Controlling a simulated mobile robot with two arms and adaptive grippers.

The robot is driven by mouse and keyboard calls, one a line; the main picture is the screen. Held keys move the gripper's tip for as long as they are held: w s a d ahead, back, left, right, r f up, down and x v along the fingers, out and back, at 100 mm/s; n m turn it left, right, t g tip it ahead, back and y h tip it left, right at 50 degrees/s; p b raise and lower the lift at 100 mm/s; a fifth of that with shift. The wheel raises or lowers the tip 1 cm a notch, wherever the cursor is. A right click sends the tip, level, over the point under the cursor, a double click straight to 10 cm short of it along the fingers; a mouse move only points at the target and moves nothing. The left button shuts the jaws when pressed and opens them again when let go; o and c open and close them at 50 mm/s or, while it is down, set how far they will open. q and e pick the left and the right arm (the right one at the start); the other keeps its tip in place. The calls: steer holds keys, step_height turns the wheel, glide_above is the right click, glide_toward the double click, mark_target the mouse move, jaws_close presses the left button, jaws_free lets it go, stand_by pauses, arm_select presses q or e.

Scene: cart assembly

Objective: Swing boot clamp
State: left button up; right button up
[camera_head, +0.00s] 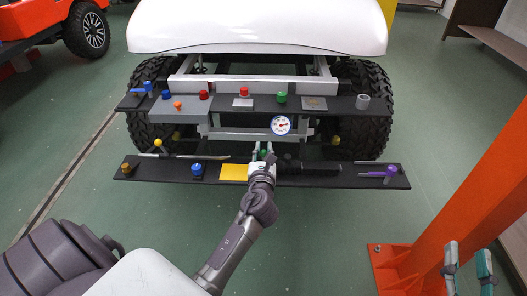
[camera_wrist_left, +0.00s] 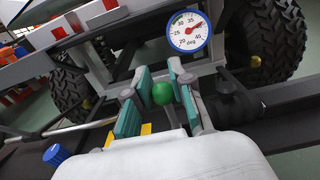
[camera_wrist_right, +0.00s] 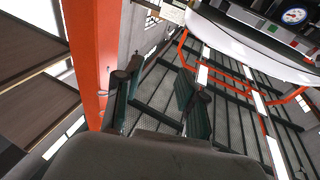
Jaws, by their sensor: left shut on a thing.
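My left gripper (camera_head: 263,151) is at the middle of the front black shelf, below the dial gauge. In the left wrist view its teal-padded fingers (camera_wrist_left: 160,75) are shut on a green ball knob (camera_wrist_left: 163,93), which sits between the pads. The knob is mostly hidden by the gripper in the head view. A black ribbed boot (camera_wrist_left: 235,103) lies just right of the fingers, with a dark shaft (camera_head: 322,168) running right. The clamp's body is not clear behind the fingers. My right gripper (camera_head: 468,262) is open and empty at the lower right, away from the cart.
The rear black shelf (camera_head: 340,104) carries several coloured knobs. The dial gauge (camera_head: 281,125) hangs under it. On the front shelf are a blue knob (camera_head: 197,170), a yellow plate (camera_head: 234,172) and a purple lever (camera_head: 378,173). An orange post (camera_head: 470,200) stands at right.

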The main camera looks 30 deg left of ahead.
arm_select(q)
steer(key=shift+w+r, duration=0.1)
steer(key=shift+w+a, duration=0.2)
steer(key=shift+w, duration=0.05)
arm_select(e)
steer(key=shift+d+f+g, duration=0.15)
steer(key=shift+f+g, duration=0.55)
steer(key=shift+f, duration=0.3)
arm_select(q)
steer(key=o, duration=0.9)
arm_select(e)
steer(key=shift+w, duration=0.1)
arm_select(q)
steer(key=shift+s, duration=0.1)
steer(key=v, duration=1.2)
steer(key=shift+d, duration=0.1)
